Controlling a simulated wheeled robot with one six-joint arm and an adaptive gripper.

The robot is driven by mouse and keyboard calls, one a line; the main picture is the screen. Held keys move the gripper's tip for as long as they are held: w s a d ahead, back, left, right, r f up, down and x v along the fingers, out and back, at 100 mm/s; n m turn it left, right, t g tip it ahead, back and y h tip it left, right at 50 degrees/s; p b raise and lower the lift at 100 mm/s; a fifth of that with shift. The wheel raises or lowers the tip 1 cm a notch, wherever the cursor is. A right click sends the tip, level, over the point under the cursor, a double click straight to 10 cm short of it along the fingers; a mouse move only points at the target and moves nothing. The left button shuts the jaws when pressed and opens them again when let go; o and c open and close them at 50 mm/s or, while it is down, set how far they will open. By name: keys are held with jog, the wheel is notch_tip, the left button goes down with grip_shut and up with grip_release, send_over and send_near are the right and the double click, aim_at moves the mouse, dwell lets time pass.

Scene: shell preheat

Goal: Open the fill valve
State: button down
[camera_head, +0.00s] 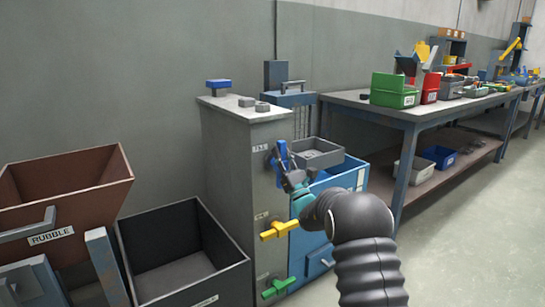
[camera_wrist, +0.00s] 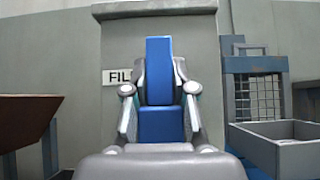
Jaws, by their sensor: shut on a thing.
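The grey cabinet (camera_head: 232,170) stands in the middle of the head view, with a column of coloured valve handles on its front. The blue fill valve handle (camera_head: 281,150) is the top one and stands roughly upright. In the wrist view the blue handle (camera_wrist: 159,70) rises between my fingers, with a partly covered "FIL..." label (camera_wrist: 116,77) behind it on the left. My gripper (camera_head: 286,170) is shut on the blue handle, with one finger on each side. Its fingers (camera_wrist: 159,95) hide the handle's lower edges and pivot.
Below are a yellow handle (camera_head: 280,230) and a green handle (camera_head: 278,288). A brown rubble bin (camera_head: 75,200) and a dark open bin (camera_head: 180,245) stand left. Open floor lies at lower right.

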jog(key=shift+w+d+f, duration=0.1)
jog(key=shift+w+f, duration=0.05)
jog(key=shift+f, duration=0.35)
jog(key=c, duration=1)
grip_release()
jog(key=shift+o, duration=0.2)
jog(key=shift+f, duration=0.25)
jog(key=s+v, duration=0.1)
jog(key=v, duration=1)
jog(key=shift+r, duration=0.4)
jog(key=shift+w, duration=0.15)
